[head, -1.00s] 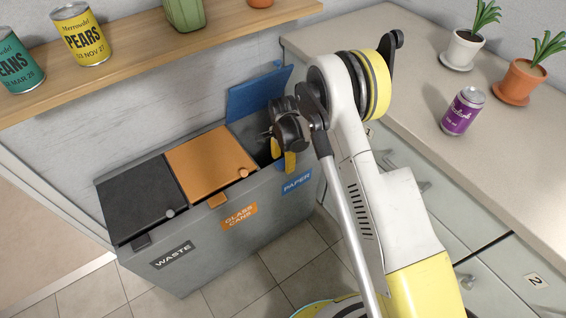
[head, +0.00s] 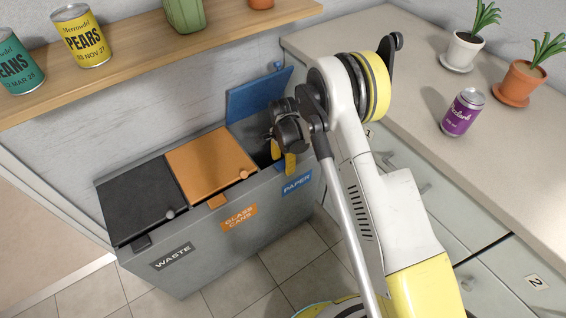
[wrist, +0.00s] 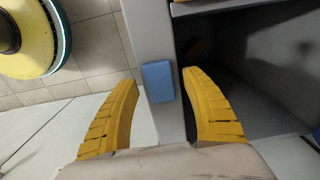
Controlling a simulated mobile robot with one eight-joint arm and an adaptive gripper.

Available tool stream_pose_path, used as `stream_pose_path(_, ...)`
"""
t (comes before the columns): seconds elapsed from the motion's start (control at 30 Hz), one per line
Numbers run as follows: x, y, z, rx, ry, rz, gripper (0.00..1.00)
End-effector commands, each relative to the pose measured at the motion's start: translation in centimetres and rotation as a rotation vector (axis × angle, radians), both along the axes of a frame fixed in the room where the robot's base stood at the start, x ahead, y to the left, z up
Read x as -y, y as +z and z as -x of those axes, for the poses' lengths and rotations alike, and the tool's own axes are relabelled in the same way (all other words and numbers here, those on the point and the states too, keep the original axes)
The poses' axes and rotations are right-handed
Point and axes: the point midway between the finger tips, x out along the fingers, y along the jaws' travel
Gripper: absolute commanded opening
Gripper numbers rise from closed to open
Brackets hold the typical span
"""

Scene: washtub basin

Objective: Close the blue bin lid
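The blue lid (head: 258,95) stands raised, tilted up at the back of the right-hand PAPER compartment of the grey bin unit (head: 235,245). My gripper (head: 283,158) is low over the front of that compartment, in front of and below the raised lid, and does not appear to touch it. In the wrist view, its two yellow fingers (wrist: 160,80) are spread apart with nothing held. A small blue tab (wrist: 158,82) on the bin's front edge shows between the fingers. The dark open compartment (wrist: 240,80) lies on the right there. My gripper hides part of the opening in the head view.
The black lid (head: 140,200) and orange lid (head: 208,162) beside it are shut. A wooden shelf (head: 150,55) with cans runs above the bins. A counter (head: 420,100) with a purple can (head: 463,112) and potted plants is on the right. Tiled floor is in front.

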Motion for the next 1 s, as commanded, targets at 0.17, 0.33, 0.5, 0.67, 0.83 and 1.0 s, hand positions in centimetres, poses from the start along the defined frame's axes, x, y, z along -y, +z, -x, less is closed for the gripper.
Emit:
stream_pose_path(0.17, 0.0, 0.0, 0.0, 0.000, 0.000, 0.000, 0.56)
stream_pose_path(0.33, 0.0, 0.8, 0.0, 0.000, 0.000, 0.000, 0.56)
stream_pose_path(0.5, 0.0, 4.0, 0.0, 0.000, 0.000, 0.000, 0.56)
stream_pose_path(0.67, 0.0, 7.7, 0.0, 0.000, 0.000, 0.000, 0.56)
stream_pose_path(0.83, 0.0, 10.6, 0.0, 0.000, 0.000, 0.000, 0.56)
stream_pose_path(1.0, 0.0, 11.9, 0.0, 0.000, 0.000, 0.000, 0.56)
